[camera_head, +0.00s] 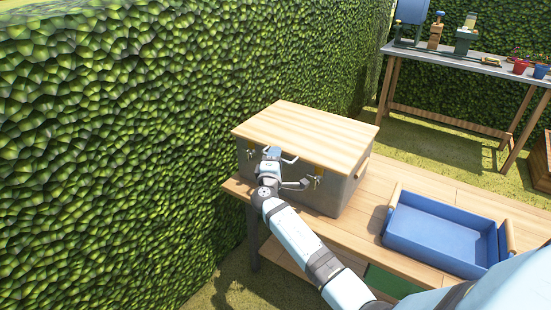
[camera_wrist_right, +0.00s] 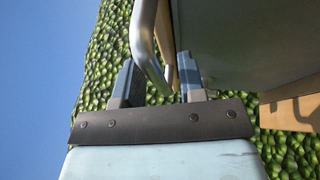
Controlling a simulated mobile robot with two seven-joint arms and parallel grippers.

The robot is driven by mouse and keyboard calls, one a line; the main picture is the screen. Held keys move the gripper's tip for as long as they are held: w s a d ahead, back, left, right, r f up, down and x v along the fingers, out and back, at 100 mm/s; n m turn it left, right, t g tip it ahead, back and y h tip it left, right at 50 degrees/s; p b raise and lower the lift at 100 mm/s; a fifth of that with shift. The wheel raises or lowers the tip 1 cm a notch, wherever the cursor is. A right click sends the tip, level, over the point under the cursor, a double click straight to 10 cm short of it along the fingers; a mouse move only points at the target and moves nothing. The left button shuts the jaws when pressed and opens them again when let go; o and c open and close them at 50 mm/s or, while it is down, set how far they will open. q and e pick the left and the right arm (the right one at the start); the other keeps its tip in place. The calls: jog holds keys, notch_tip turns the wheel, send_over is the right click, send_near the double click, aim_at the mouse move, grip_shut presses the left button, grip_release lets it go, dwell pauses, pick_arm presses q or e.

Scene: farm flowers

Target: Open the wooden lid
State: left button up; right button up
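The wooden lid (camera_head: 305,136) lies flat and closed on a grey box (camera_head: 345,188) that stands on a wooden table. A curved metal handle (camera_wrist_right: 148,48) shows close up in the right wrist view, beside the box's grey side (camera_wrist_right: 235,40). My right gripper (camera_head: 284,169) is at the front of the box, just below the lid's front edge. In the wrist view its two fingers (camera_wrist_right: 158,78) are apart, with the handle passing between or just in front of them. Contact with the handle cannot be told. My left gripper is not in view.
A blue tray (camera_head: 440,237) with wooden handles sits on the table (camera_head: 375,180) to the right of the box. A hedge (camera_head: 110,130) rises close behind and left of the box. Another table (camera_head: 450,62) with tools and pots stands at the back right.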

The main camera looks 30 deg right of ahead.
grip_shut()
